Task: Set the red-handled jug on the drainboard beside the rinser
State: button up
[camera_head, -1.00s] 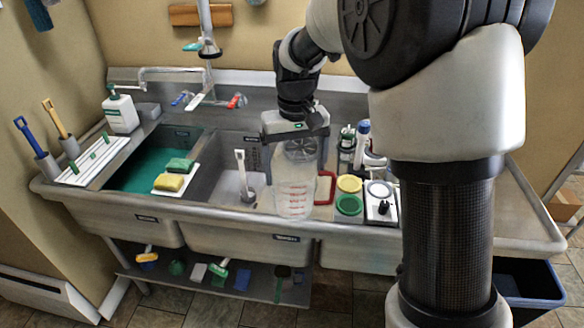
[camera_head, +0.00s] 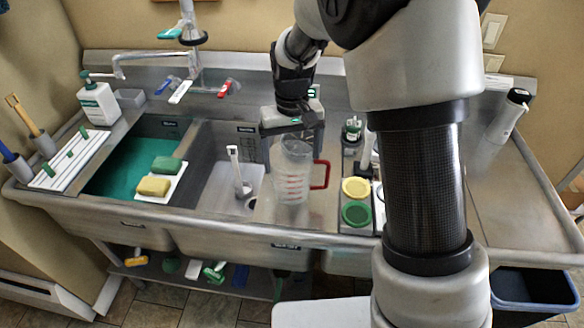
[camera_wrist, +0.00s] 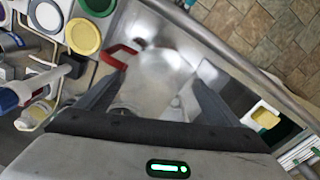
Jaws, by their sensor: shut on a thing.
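The clear jug (camera_head: 291,172) has red markings and a red handle (camera_head: 321,175) pointing right. It is upright under my gripper (camera_head: 290,128), over the flat steel strip (camera_head: 318,222) right of the second basin. In the wrist view the jug (camera_wrist: 165,70) lies between the two fingers of my gripper (camera_wrist: 155,100), with the red handle (camera_wrist: 122,54) at upper left. My gripper is shut on the jug's upper part. I cannot tell whether its base touches the steel. A white upright fixture (camera_head: 237,170), possibly the rinser, stands in the basin just left of the jug.
Yellow (camera_head: 356,188) and green (camera_head: 356,213) round lids lie close right of the jug, with bottles behind. The right-hand steel wing (camera_head: 510,185) is mostly bare.

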aim_at(292, 169)
jog(key=shift+f, duration=1.9)
jog(key=o, duration=1.3)
jog(key=shift+c, duration=0.2)
jog(key=s+d+r+t, duration=0.1)
jog(key=s+r, duration=0.1)
jog(key=r, duration=0.7)
jog(key=s+d+r, duration=0.1)
jog(key=d+r, duration=0.1)
jog(key=r, duration=0.6)
jog(key=s+d+r+m+t, duration=0.1)
jog(key=s+d, duration=0.3)
jog(key=s, duration=0.5)
jog(key=s+d+r+m+t, duration=0.1)
jog(key=s+d+r+t, duration=0.2)
jog(key=s, duration=0.7)
jog(key=shift+d+r+t, duration=0.3)
jog(key=shift+d+r, duration=0.05)
jog(key=shift+r, duration=0.1)
